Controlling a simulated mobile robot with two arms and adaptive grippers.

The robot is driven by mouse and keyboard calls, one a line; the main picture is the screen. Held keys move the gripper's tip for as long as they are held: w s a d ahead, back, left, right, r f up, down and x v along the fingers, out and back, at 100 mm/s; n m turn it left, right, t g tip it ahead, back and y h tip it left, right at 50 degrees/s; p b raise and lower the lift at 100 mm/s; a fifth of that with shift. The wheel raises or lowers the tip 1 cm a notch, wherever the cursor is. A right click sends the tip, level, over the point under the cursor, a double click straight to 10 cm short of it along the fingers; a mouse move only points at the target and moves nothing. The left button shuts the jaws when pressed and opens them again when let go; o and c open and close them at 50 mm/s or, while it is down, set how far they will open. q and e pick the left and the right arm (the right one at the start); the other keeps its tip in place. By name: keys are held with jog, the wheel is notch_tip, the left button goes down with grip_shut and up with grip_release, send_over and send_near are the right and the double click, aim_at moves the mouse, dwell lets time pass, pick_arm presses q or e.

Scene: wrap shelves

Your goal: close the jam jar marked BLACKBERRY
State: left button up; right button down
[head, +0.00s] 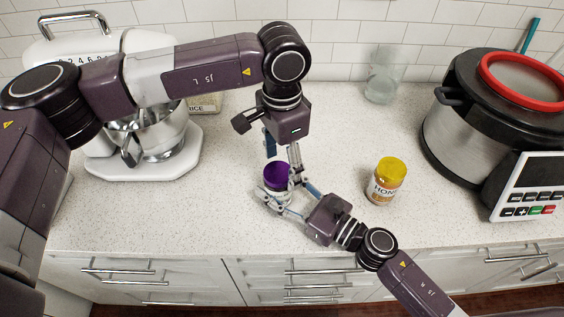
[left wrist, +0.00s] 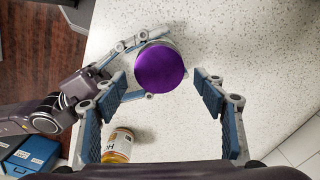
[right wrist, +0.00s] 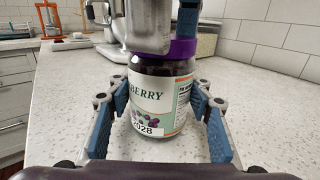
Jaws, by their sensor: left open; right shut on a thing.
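The blackberry jar (right wrist: 158,98) stands upright on the counter; its label shows "BERRY" in the right wrist view. A purple lid (left wrist: 160,68) sits on its mouth, also seen in the head view (head: 277,175). I cannot tell how tightly it is seated. My right gripper (head: 284,198) is shut around the jar's body, low from the front right. My left gripper (head: 283,160) points down from above, open, its fingers either side of the lid and apart from it in the left wrist view. In the right wrist view it hides part of the lid's top.
A honey jar (head: 387,181) with a yellow lid stands to the right. A pressure cooker (head: 465,130) stands farther right, an empty glass jar (head: 382,78) at the back. A stand mixer (head: 150,150) and rice container (head: 205,103) are at left. The counter (head: 340,130) between is clear.

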pick_arm(q)
jog(key=shift+r, duration=2.25)
jog(key=shift+c, duration=0.2)
